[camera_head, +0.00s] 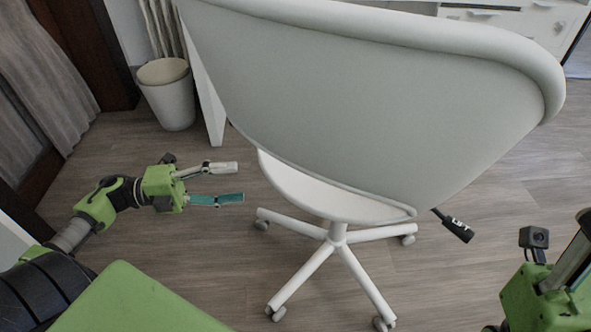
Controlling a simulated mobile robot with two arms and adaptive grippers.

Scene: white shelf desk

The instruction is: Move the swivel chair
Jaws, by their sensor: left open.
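The white swivel chair (390,95) stands in front of me, its backrest turned toward me and filling the upper middle of the view. Its seat (310,190) shows below, on a white star base (338,236) with casters. A black lever (457,226) sticks out under the right side. My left gripper (241,182) is open and empty, left of the chair, with its fingers pointing right toward the seat and base, apart from them. My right gripper (560,285) is partly in view at the lower right edge; its fingertips cannot be made out.
A white bin (168,98) stands at the back left beside a white desk leg (205,95). White drawers (510,18) are at the back right. Grey curtains (40,70) hang at the left. Bare wood floor (480,275) lies around the chair.

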